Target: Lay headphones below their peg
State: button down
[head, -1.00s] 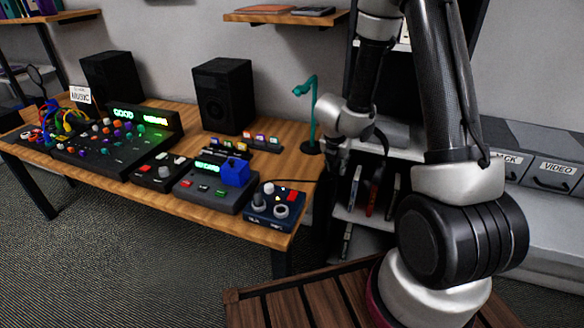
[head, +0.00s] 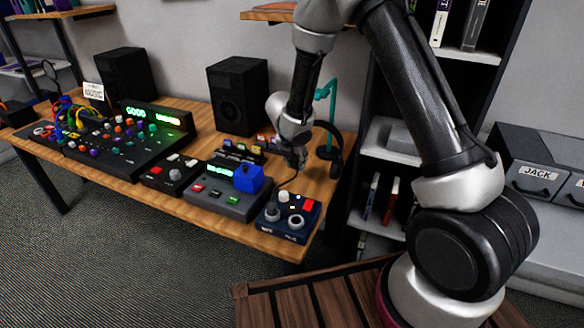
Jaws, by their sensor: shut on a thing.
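The black headphones (head: 337,144) are at the right end of the wooden desk. Their curved band and one ear cup show just right of my gripper, in front of the teal stand with its peg (head: 332,84). My gripper (head: 296,163) is low over the desk, shut on the near side of the headphones, and covers that part. I cannot tell whether the headphones touch the desk. A thin dark cable (head: 289,182) runs from near my gripper toward the blue box (head: 288,219).
The desk (head: 190,207) also holds a grey box with a blue block (head: 248,178), a small black box (head: 170,174), a large mixer (head: 125,140) with colourful cables, and two speakers (head: 238,95). A shelf unit (head: 400,140) stands to the right.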

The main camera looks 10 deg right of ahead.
jog(key=shift+w+a, duration=0.45)
jog(key=shift+a, duration=0.15)
jog(key=shift+w+a+f, duration=0.1)
jog(key=shift+a+f, duration=0.05)
jog(key=shift+f, duration=1.6)
jog(key=c, duration=1.2)
grip_release()
jog(key=shift+f, duration=0.1)
jog(key=shift+o, duration=0.2)
jog(key=v, duration=1.2)
